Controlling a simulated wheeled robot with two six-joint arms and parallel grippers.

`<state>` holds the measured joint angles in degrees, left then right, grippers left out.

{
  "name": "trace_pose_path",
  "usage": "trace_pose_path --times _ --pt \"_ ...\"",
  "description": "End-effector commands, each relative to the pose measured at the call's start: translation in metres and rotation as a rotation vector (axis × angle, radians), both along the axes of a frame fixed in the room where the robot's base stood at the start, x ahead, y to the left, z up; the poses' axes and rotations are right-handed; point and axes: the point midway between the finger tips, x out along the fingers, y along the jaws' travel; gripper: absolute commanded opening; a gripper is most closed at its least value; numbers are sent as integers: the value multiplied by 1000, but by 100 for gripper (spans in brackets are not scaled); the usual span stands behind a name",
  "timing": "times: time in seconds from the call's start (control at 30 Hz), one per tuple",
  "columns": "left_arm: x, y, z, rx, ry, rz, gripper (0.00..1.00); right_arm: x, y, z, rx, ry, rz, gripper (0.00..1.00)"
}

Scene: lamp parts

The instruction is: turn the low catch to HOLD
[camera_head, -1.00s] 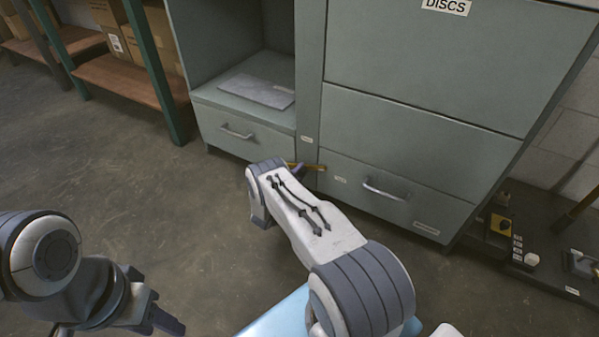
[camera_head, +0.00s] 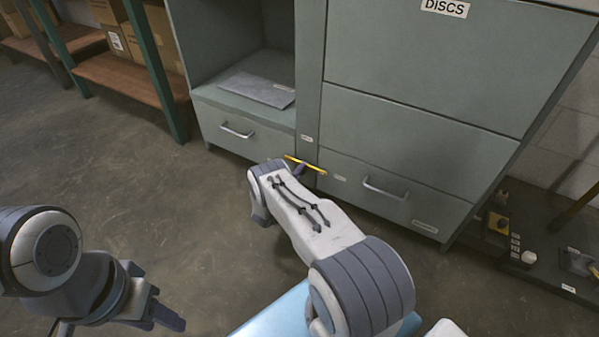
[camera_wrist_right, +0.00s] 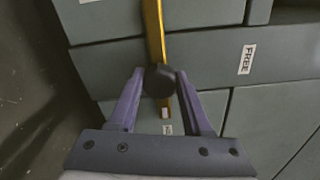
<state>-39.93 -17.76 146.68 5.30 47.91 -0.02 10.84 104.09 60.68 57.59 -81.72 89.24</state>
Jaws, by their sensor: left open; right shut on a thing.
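The low catch is a yellow bar (camera_head: 314,168) with a round black knob (camera_wrist_right: 160,78) at its middle, low on the grey-green cabinet front. In the head view the bar slants from upper left to lower right. In the right wrist view the bar (camera_wrist_right: 153,32) runs nearly upright. My right gripper (camera_wrist_right: 160,75) is shut on the knob, a finger on each side. A FREE label (camera_wrist_right: 247,60) is right of the bar in the right wrist view. Other small labels are unreadable. My left gripper (camera_head: 163,305) is open and empty over the floor at lower left.
A drawer with a handle (camera_head: 237,131) is left of the catch, and a drawer with another handle (camera_head: 385,190) is right of it. A shelf unit (camera_head: 125,78) with boxes stands at upper left. A dark low platform (camera_head: 545,240) is at right. Floor at left is clear.

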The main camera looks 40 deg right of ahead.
Motion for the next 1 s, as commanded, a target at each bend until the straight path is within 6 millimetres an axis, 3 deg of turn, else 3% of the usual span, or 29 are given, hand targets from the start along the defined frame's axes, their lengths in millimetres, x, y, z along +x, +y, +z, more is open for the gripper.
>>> trace_pose_path --times 0.13,0.17,0.23,0.63,1.0 --pt "0 0 0 0 0 0 47 0 1 -2 4 0 2 0" --pt "0 0 0 0 0 0 47 0 1 -2 4 0 2 53" --pt "0 0 0 0 0 0 47 0 1 -2 4 0 2 79" --pt "0 0 4 0 0 0 47 -2 6 1 3 1 2 79" --pt "0 0 35 0 0 0 47 -27 69 2 3 3 6 79"
